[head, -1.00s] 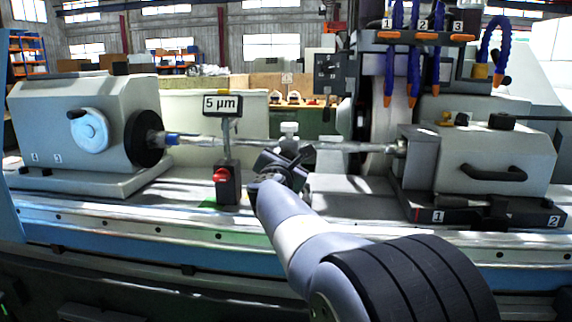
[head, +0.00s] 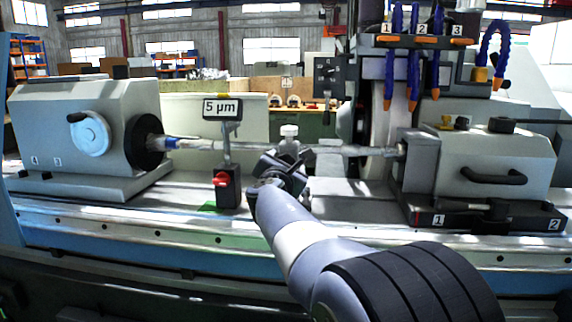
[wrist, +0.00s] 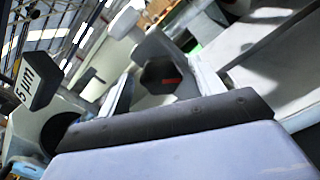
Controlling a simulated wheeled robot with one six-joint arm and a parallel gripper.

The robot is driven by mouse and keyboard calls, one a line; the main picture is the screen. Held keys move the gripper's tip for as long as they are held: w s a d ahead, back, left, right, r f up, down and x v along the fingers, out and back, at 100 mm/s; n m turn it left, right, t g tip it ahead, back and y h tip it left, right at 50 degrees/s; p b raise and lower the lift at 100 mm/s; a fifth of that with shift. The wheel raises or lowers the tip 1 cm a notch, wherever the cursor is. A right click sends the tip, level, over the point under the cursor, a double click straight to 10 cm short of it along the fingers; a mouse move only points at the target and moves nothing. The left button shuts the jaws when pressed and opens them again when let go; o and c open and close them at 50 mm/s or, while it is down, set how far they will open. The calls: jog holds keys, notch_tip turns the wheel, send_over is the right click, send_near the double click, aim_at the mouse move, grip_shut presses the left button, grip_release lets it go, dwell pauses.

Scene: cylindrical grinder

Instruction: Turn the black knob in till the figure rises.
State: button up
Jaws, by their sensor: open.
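The black knob (wrist: 160,76), with a red mark, sits on a grey block in the wrist view. My gripper (wrist: 160,66) is open, with one finger on each side of the knob in that view; I cannot tell whether either finger touches it. In the head view my gripper (head: 282,165) is in front of the grey-white fixture (head: 289,140) below the workpiece bar and hides the knob. The figure sign (head: 222,107) reads 5 µm and stands left of my gripper; it also shows at the left of the wrist view (wrist: 37,80).
The sign's black base (head: 228,188) with a red switch stands close left of my gripper. A long bar (head: 340,150) runs above, between the left headstock (head: 80,130) and right tailstock (head: 495,160). Coolant hoses (head: 412,60) hang at upper right. The table front is clear.

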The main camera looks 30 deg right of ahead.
jog(key=v, duration=1)
jog(key=shift+s+a, duration=0.15)
jog(key=shift+s, duration=0.05)
dwell(1.4)
